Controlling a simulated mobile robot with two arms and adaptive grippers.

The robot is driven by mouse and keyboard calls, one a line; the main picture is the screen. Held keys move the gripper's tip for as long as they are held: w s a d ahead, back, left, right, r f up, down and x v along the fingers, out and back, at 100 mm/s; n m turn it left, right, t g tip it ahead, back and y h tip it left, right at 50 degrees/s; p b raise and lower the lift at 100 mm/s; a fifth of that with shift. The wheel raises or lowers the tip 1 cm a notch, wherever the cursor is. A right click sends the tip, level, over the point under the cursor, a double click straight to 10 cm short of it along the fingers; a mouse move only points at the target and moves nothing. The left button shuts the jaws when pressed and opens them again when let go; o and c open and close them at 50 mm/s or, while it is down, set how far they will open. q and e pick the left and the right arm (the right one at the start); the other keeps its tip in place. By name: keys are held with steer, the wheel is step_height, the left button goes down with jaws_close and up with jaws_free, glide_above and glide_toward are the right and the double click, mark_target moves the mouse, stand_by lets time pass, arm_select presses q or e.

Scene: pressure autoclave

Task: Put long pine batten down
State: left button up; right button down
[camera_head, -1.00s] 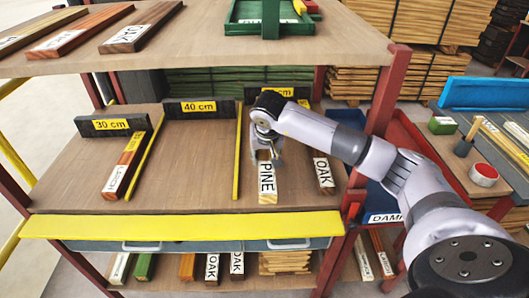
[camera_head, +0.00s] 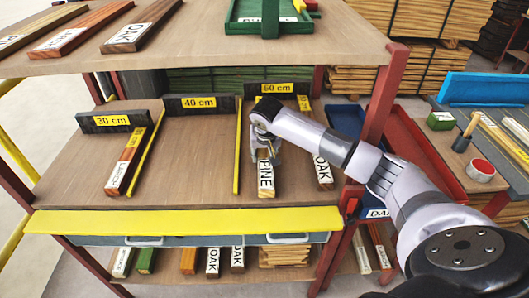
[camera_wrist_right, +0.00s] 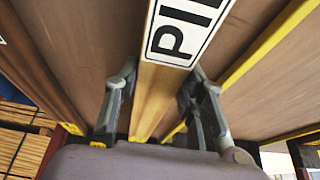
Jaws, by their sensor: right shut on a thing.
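The long pine batten (camera_head: 265,182), with a white PINE label, is in the right-hand bay of the middle shelf, pointing from back to front. Its labelled end is near the yellow front edge. My right gripper (camera_head: 267,155) is shut on it from above. In the right wrist view the batten (camera_wrist_right: 158,95) runs between the two fingers (camera_wrist_right: 157,100) of that gripper. I cannot tell whether its underside touches the shelf (camera_head: 205,160). My left gripper is not in view.
An OAK batten (camera_head: 323,172) lies just right of the pine one. A yellow divider strip (camera_head: 238,150) stands to its left. The bay marked 40 cm (camera_head: 198,102) is empty. A red post (camera_head: 383,95) stands right of the shelf, near my arm.

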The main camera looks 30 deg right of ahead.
steer(key=shift+f+b, duration=0.3)
steer(key=shift+f, duration=0.15)
steer(key=c, duration=1)
jaws_free()
steer(key=shift+c, duration=0.2)
steer(key=shift+r, duration=0.1)
steer(key=shift+r+p, duration=0.25)
steer(key=shift+p, duration=0.1)
steer(key=shift+r+p, duration=0.45)
steer(key=shift+r, duration=0.05)
steer(key=b+v, duration=0.2)
steer(key=v, duration=0.9)
steer(key=shift+s+r, duration=0.2)
steer(key=shift+r, duration=0.05)
steer(key=shift+s+a+f, duration=0.1)
